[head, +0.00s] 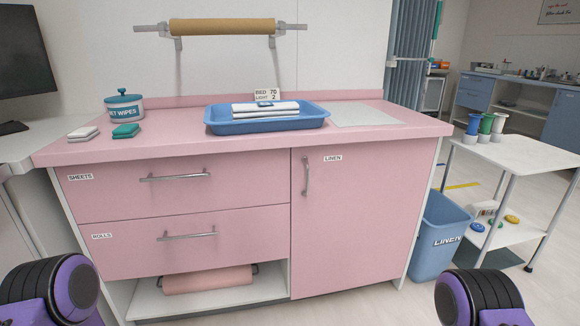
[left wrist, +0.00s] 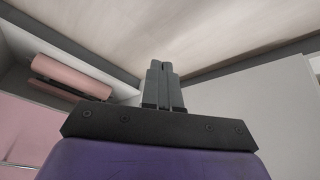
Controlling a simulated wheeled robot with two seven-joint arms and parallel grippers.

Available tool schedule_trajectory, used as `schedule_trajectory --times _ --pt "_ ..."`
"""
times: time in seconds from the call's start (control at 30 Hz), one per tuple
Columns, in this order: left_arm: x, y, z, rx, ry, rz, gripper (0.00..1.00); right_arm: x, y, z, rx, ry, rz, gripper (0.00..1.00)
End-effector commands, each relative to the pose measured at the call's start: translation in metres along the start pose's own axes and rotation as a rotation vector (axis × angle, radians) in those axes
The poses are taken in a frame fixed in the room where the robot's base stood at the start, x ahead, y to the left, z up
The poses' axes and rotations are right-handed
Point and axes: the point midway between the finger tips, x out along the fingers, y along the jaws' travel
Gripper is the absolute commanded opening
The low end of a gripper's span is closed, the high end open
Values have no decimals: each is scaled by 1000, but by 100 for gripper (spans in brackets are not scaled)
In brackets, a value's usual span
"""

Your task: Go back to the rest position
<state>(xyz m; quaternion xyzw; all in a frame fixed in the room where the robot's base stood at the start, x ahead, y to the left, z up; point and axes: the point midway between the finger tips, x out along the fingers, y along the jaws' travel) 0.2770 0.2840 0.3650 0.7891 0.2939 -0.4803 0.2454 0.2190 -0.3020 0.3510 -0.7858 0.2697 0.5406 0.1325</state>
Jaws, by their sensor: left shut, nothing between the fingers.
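In the left wrist view my left gripper (left wrist: 162,70) is shut, its two grey fingers together with nothing between them. It hangs low by the pink cabinet (head: 365,220). In the head view only purple and black parts of my two arms show at the bottom corners. Neither gripper shows there, and my right gripper is in no view.
A blue tray (head: 222,128) with folded white linen stands on the counter, with a wipes tub (head: 124,108) to its left. Drawers and door are closed. A pink roll (head: 208,280) lies on the low shelf. A blue linen bin (head: 440,240) and white cart (head: 530,153) stand right.

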Motion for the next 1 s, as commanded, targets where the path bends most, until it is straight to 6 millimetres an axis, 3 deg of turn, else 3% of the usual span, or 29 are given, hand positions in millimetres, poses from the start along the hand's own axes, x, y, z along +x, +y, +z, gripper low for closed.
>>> schedule_trajectory --times 0.1,0.17,0.2,0.47,0.7,0.83,1.0 --pt "-5 -44 18 177 -23 -87 0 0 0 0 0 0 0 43" --pt "-5 -57 29 261 -42 -106 0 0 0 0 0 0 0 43" --pt "-26 -55 21 249 -46 -108 0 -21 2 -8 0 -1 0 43" --pt "-100 -44 -15 238 -44 -104 0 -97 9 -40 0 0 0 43" --pt "-184 -34 -54 237 -44 -103 0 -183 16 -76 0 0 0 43" --pt "-202 -32 -62 236 -44 -102 0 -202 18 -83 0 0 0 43" --pt "-201 -32 -62 236 -44 -102 0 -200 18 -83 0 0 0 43"
